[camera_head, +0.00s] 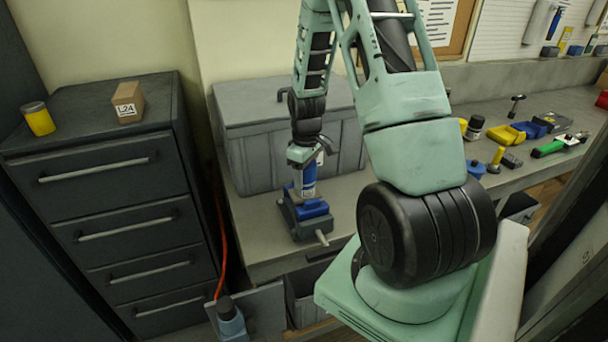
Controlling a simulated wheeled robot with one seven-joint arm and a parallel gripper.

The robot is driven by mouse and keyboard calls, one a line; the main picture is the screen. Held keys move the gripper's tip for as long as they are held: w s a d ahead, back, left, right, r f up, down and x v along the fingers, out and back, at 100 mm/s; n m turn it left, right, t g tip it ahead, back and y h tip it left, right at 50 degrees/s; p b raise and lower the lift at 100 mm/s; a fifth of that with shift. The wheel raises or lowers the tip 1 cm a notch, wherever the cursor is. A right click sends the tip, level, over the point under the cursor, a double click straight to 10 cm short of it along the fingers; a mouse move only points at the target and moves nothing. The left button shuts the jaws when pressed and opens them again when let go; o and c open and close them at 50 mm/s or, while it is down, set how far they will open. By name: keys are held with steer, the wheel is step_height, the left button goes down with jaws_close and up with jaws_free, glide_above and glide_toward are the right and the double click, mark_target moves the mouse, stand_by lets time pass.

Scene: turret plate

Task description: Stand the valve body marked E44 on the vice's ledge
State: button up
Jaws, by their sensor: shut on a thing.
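My gripper (304,158) points down over the bench, shut on a blue valve body (308,178). The valve body is upright, with a pale label whose marking is too small to read. The blue vice (308,213) is on the bench directly below, with its pale handle toward the front right. The valve body's lower end meets the vice's top in the picture. I cannot tell whether it touches the ledge or hangs just above it. The ledge is mostly hidden behind the valve body.
A large grey box (250,125) stands close behind the vice. A dark drawer cabinet (100,200) at left bears a yellow can (38,118) and a box marked L24 (127,102). The bench (350,195) is bare right of the vice; tools lie farther right.

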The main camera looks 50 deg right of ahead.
steer(key=shift+f, duration=0.2)
steer(key=shift+f+b, duration=0.3)
steer(key=shift+b, duration=0.05)
steer(key=shift+d+f+b, duration=0.1)
steer(key=shift+f+b, duration=0.6)
steer(key=shift+f, duration=0.35)
stand_by(1.3)
steer(key=shift+s, duration=0.1)
steer(key=o, duration=1.5)
step_height(320, 180, up, 18)
steer(key=b, duration=0.4)
steer(key=shift+f, duration=0.2)
